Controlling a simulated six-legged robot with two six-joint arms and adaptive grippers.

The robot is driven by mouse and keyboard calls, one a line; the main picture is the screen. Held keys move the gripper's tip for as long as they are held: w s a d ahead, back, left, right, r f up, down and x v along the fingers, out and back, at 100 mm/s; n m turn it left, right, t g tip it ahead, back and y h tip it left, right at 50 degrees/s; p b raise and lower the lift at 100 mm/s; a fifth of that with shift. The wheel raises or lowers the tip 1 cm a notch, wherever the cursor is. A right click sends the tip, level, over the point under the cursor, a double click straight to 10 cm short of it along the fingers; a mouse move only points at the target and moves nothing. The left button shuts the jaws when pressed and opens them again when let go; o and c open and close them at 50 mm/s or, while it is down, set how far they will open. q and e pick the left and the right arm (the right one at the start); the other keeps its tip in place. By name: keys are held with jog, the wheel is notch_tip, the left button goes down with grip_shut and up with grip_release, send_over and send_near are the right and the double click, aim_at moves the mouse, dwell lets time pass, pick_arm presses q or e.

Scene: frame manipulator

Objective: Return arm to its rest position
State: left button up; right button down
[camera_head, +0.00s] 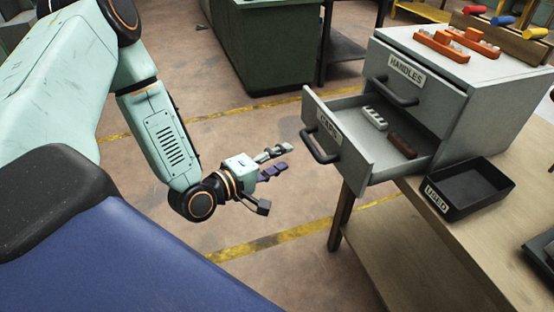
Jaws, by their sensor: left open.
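My left arm comes in from the left, bent downward at its elbow. My left gripper (272,162) is open and empty. It hangs over the floor, to the left of the open lower drawer (348,150) and apart from it. No thing lies between its fingers. My right gripper is not in view.
A grey cabinet (487,98) labelled HANDLES stands on a wooden table (420,245). Its open drawer holds a white piece (374,118) and a brown piece (402,146). A black USED tray (472,196) sits beside it. Open floor surrounds the gripper.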

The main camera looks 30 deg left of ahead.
pick_arm(q)
jog(key=shift+s+r, duration=0.15)
jog(key=shift+s, duration=0.15)
dwell(0.5)
jog(key=s+d+f+m+g+y+b, duration=0.1)
jog(key=s+d+f+m+g+y, duration=0.15)
jog(key=s+f+m+g, duration=0.9)
jog(key=s+d+f+m+g+b, duration=0.1)
jog(key=s+f+g+b, duration=0.1)
jog(key=s+f, duration=0.3)
jog(key=s+d+f+m+g+y+b, duration=0.1)
jog(key=s+f, duration=0.5)
jog(key=s, duration=0.6)
jog(key=shift+d+f+g+b, duration=0.2)
jog(key=shift+d+g+b, duration=0.2)
jog(key=shift+b, duration=0.1)
jog(key=shift+s+y, duration=0.1)
jog(key=shift+y, duration=0.15)
